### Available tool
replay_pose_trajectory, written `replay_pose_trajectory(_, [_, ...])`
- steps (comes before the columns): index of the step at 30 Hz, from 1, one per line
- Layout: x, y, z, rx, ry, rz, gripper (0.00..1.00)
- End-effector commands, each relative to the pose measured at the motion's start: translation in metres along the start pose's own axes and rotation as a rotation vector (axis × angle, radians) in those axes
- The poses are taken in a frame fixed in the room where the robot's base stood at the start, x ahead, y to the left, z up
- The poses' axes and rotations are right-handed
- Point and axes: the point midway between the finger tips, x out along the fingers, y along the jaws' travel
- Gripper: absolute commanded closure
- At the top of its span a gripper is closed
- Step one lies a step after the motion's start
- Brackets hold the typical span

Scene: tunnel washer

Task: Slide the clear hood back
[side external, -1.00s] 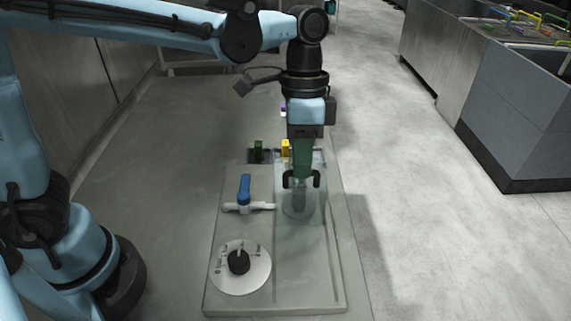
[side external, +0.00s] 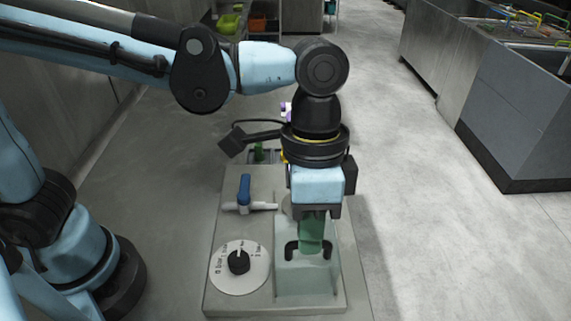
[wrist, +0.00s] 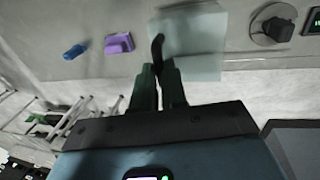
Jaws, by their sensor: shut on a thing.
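The clear hood (side external: 306,284) is a see-through, pale green cover at the near end of the panel's right-hand strip, beside the dial in the side external view. It also shows as a pale sheet in the wrist view (wrist: 203,68). Its black handle (side external: 291,251) stands on top. My gripper (side external: 311,250) has green fingers pointing down, shut on the handle. In the wrist view the fingertips (wrist: 160,68) meet around the dark handle (wrist: 157,45). The fingers and arm hide the middle of the handle and part of the hood.
A round white dial with a black knob (side external: 239,262) sits left of the hood. A blue-handled valve (side external: 244,190) is farther back. A purple piece (wrist: 118,43) shows in the wrist view. Open floor lies to the right, before a grey cabinet (side external: 520,130).

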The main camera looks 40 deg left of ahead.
Motion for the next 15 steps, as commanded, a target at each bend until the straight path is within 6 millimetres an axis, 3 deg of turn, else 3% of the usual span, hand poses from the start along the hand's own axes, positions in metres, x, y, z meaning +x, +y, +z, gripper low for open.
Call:
replay_pose_trajectory(8, [0.001,0.0061,-0.0009,0.005,0.004,0.014,1.0])
replay_pose_trajectory(9, [0.0011,0.0062,-0.0009,0.005,0.004,0.014,0.85])
replay_pose_trajectory(13, [0.001,0.0057,-0.0007,0.005,0.003,0.012,0.65])
replay_pose_trajectory(15, [0.0009,0.0051,-0.0006,0.005,0.003,0.011,0.62])
